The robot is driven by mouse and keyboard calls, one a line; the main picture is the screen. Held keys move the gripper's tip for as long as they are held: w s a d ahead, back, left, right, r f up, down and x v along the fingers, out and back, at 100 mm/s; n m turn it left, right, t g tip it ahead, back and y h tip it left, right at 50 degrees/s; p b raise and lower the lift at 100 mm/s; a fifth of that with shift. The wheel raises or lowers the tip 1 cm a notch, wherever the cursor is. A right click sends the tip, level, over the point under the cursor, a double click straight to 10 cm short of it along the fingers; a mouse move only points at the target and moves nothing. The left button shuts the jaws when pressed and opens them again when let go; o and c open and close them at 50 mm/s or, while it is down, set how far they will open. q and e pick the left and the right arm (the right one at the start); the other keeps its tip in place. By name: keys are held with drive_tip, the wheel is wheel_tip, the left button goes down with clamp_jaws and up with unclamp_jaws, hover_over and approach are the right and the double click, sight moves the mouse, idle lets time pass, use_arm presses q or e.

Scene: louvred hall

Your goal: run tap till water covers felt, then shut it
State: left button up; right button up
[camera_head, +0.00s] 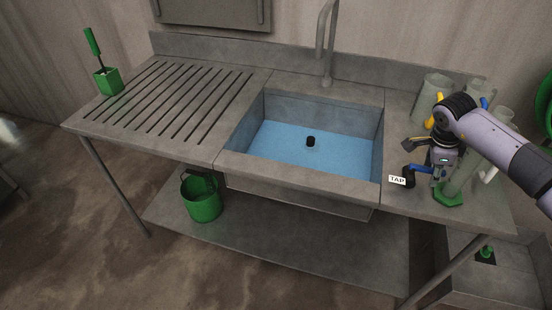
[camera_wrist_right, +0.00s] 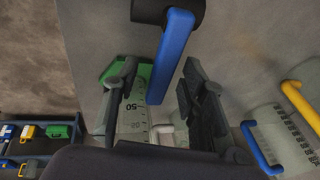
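The sink basin (camera_head: 372,125) has a flat blue surface over its bottom; I cannot tell whether this is water or felt. A small black cylinder (camera_head: 310,141) sticks up in its middle. The grey spout (camera_head: 322,40) rises behind the basin, with no stream visible from it. The blue tap lever (camera_head: 421,169) is by the TAP label, right of the basin. My right gripper (camera_head: 432,156) is at the lever. In the right wrist view, the lever (camera_wrist_right: 172,55) reaches between the spread fingers (camera_wrist_right: 158,98), with gaps on both sides. My left gripper is out of view.
Clear measuring jugs crowd the counter right of the basin, close around my right gripper; one has a green base (camera_head: 448,198). A slotted drainboard (camera_head: 175,100) holds a green brush pot (camera_head: 108,81) at its far left. A green bucket (camera_head: 203,203) stands on the lower shelf.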

sight(432, 171)
drive_tip(key=p+v, duration=0.1)
drive_tip(key=v, duration=0.1)
drive_tip(key=p+v, duration=0.4)
drive_tip(key=v, duration=0.1)
drive_tip(key=shift+w+d+r, duration=0.2)
drive_tip(key=shift+w+d, duration=0.05)
drive_tip(key=shift+d, duration=0.15)
drive_tip(key=shift+r, duration=0.1)
drive_tip(key=v, duration=1.1)
drive_tip(key=shift+a+r, duration=0.25)
drive_tip(key=shift+r, duration=0.1)
drive_tip(key=shift+s, duration=0.1)
